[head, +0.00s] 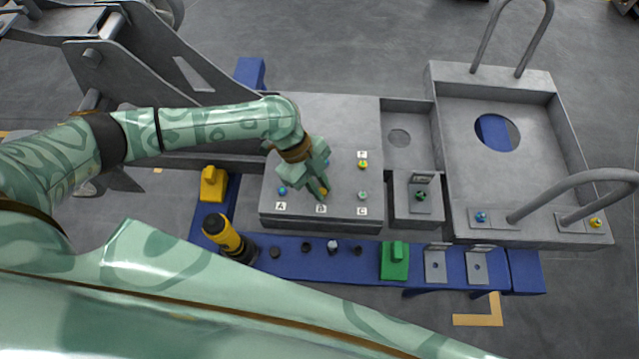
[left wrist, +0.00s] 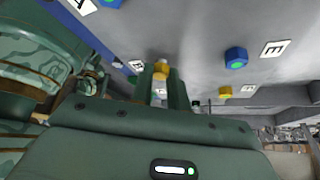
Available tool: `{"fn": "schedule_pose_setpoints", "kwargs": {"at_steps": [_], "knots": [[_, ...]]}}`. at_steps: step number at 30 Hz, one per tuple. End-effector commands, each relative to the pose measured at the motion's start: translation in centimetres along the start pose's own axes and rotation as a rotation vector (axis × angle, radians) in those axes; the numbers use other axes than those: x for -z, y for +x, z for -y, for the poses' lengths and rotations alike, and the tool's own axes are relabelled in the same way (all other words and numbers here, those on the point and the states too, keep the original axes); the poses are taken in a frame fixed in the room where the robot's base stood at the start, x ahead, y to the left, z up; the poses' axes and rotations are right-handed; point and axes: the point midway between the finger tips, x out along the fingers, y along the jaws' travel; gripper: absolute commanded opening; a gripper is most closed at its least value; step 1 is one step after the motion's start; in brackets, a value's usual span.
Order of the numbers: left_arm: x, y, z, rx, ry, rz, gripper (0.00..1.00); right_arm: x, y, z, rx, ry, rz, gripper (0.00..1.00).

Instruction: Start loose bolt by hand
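My left gripper (head: 322,191) reaches down onto the grey block (head: 345,120) by the label B. Its fingers stand on both sides of a yellow bolt head (left wrist: 160,68), which fills the gap between the fingertips in the left wrist view. The yellow head also shows at the fingertips in the head view (head: 324,190). The bolt's shank is hidden, so how deep it sits cannot be told. A blue bolt (head: 282,190) stands by label A, a greenish one (head: 362,195) by C, and a yellow one (head: 363,165) by F. My right gripper is not in view.
A blue rail (head: 300,270) in front carries a black-and-yellow tool (head: 228,240), a yellow block (head: 213,184), a green block (head: 394,260) and several small dark parts. A grey tray with tall handles (head: 555,110) stands at the right, with bolts along its front edge.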

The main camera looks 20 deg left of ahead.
Motion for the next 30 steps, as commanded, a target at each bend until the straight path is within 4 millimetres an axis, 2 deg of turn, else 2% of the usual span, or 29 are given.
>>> {"fn": "schedule_pose_setpoints", "kwargs": {"at_steps": [1,3,11,14,17,24,30], "knots": [[0.1,0.1,0.0,-0.001,0.000,-0.002,0.28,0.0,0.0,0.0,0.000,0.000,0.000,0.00],[0.1,0.1,0.0,-0.001,0.000,-0.002,0.42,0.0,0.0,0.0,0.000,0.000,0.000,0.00],[0.0,-0.1,0.0,0.001,-0.001,-0.001,0.42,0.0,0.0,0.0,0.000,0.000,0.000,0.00],[0.0,-0.8,0.0,0.002,-0.001,0.001,0.42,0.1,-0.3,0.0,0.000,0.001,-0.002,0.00],[0.1,-2.5,0.1,0.004,-0.001,0.001,0.42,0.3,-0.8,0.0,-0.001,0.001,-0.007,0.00],[0.2,-9.1,0.1,0.006,0.001,0.002,0.42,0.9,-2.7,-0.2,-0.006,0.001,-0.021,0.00],[0.2,-13.8,0.1,0.004,0.001,0.001,0.42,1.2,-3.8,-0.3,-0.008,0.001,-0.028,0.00]]}}
